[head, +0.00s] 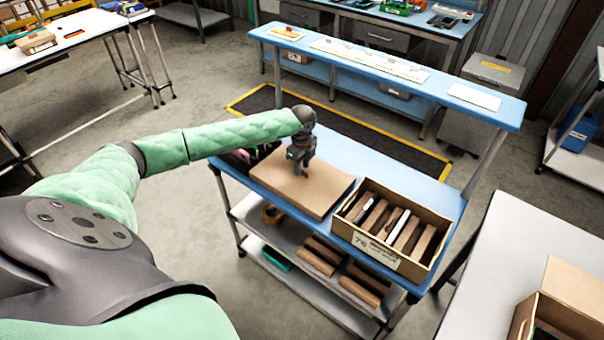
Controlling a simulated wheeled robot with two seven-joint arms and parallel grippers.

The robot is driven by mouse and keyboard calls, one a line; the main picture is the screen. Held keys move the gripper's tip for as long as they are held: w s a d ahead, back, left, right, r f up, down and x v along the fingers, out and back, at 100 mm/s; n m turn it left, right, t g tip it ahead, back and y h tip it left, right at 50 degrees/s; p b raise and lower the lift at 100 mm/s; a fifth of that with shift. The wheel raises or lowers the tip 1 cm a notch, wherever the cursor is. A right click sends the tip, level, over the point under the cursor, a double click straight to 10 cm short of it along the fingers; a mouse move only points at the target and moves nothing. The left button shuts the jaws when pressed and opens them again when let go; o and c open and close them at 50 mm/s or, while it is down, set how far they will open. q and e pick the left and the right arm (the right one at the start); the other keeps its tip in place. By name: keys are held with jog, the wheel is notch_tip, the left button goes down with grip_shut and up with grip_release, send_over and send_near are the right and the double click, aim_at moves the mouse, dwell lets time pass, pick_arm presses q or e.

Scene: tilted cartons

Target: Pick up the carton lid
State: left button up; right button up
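The carton lid (321,194) is a flat brown cardboard piece lying on the blue top of the workbench (259,178), left of an open carton. My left gripper (298,172) points down over the lid's left part, at or just above its surface. I cannot tell whether it touches the lid or whether its fingers are apart. My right gripper is not in view.
Dark items (262,150) lie behind the lid at the bench's left end. A raised blue shelf (370,65) runs along the back. The lower shelf (262,235) holds brown boxes. A grey table (505,265) with another open carton (568,300) stands at right.

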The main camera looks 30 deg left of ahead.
pick_arm(q)
jog(key=shift+f, duration=0.15)
grip_shut()
